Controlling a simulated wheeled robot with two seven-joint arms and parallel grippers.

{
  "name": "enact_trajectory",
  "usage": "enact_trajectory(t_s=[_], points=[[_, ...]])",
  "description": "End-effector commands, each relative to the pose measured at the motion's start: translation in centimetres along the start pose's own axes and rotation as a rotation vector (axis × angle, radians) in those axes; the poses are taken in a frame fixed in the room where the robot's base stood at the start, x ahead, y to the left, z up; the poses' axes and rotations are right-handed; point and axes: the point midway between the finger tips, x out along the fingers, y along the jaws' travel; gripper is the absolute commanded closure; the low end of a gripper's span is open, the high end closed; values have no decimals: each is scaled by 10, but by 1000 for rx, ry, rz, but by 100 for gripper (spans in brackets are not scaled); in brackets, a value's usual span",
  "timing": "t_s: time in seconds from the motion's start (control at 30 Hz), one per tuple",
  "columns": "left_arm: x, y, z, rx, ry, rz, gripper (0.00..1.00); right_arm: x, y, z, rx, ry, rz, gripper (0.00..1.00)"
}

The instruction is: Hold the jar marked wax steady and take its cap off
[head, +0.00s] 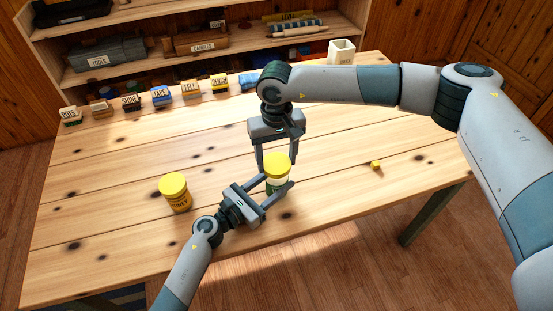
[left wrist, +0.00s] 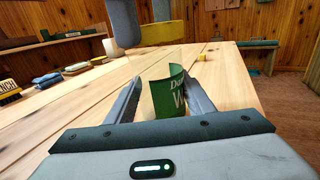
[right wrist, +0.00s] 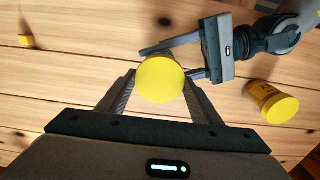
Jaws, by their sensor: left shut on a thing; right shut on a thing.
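The wax jar (head: 278,188) stands on the table with a green label; part of its lettering, starting with a W, shows in the left wrist view (left wrist: 168,98). Its yellow cap (head: 277,160) is above the pale upper part of the jar; I cannot tell whether it still touches the rim. My left gripper (head: 276,194) is shut on the jar's body from the side. My right gripper (head: 277,168) reaches down from above and is shut on the cap, which hides the jar in the right wrist view (right wrist: 160,80).
Another jar with a yellow cap (head: 174,186) stands left of my left gripper. A small yellow cube (head: 375,165) lies to the right. The table's front right is clear.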

Motion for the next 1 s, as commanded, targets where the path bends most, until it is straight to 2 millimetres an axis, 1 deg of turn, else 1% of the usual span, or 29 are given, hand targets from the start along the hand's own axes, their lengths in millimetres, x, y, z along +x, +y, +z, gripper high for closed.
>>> enact_trajectory(t_s=[0.27,0.37,0.6,0.7,0.97,1.0], points=[[0,0,0,0,0,0,100,-1,0,0,0,0,0,68],[0,0,0,0,0,0,100,-7,0,0,0,1,0,68],[0,0,0,0,0,0,100,-31,0,0,0,2,0,68],[0,0,0,0,0,0,100,-38,0,0,0,0,0,68],[0,0,0,0,0,0,100,-40,0,0,0,-1,0,68],[0,0,0,0,0,0,50,-40,0,0,0,-1,0,68]])
